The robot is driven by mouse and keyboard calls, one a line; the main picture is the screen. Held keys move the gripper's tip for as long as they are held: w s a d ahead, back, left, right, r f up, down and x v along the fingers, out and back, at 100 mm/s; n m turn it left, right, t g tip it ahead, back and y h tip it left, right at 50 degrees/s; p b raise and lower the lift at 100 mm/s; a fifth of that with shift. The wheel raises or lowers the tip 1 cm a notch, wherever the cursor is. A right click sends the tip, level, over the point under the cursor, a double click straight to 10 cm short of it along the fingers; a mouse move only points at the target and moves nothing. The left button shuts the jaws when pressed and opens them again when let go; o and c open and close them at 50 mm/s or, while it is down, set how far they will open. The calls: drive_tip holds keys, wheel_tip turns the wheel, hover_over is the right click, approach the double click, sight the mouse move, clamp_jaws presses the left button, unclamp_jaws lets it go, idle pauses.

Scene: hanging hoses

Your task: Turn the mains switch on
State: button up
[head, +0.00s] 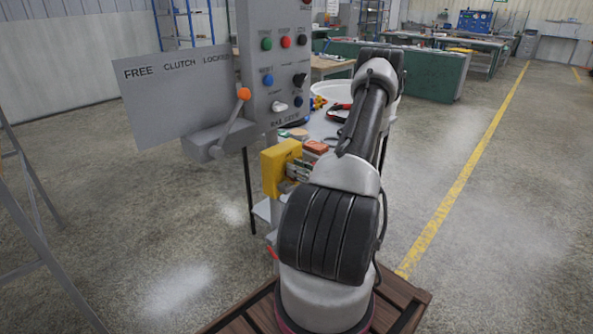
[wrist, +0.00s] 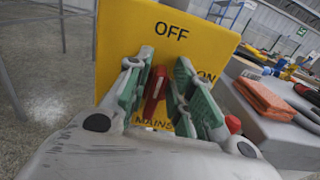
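The mains switch is a yellow box (head: 280,168) low on the grey post, left of my arm in the head view. In the wrist view its yellow face (wrist: 120,40) reads OFF at the top, ON at the right and MAINS at the bottom. A red handle (wrist: 155,92) stands nearly upright on it, its upper end toward OFF. My gripper (wrist: 166,62) is at the face with its green-padded fingers on either side of the handle. The fingers look open, with yellow showing between their tips. Whether a pad touches the handle is unclear. In the head view my arm partly hides the gripper (head: 298,170).
Above is a grey panel (head: 262,100) with coloured buttons and knobs. A FREE/CLUTCH/LOCKED plate (head: 165,85) with an orange-tipped lever (head: 243,94) juts left. Floor at the right is clear.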

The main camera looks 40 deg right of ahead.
clamp_jaws()
drive_tip(key=shift+w+d+f+m, duration=0.1)
drive_tip(key=shift+d+f+m, duration=0.3)
drive_tip(key=shift+m, duration=2.55)
drive_tip(key=shift+s+d+f+m, duration=0.1)
drive_tip(key=shift+d+f+m, duration=0.35)
drive_tip(key=shift+m, duration=2.45)
drive_tip(key=shift+w+d+f+m, duration=0.1)
drive_tip(key=shift+d+f+m, duration=0.3)
drive_tip(key=shift+m, duration=2.85)
drive_tip(key=shift+f, duration=0.1)
drive_tip(key=shift+o, duration=2.2)
unclamp_jaws()
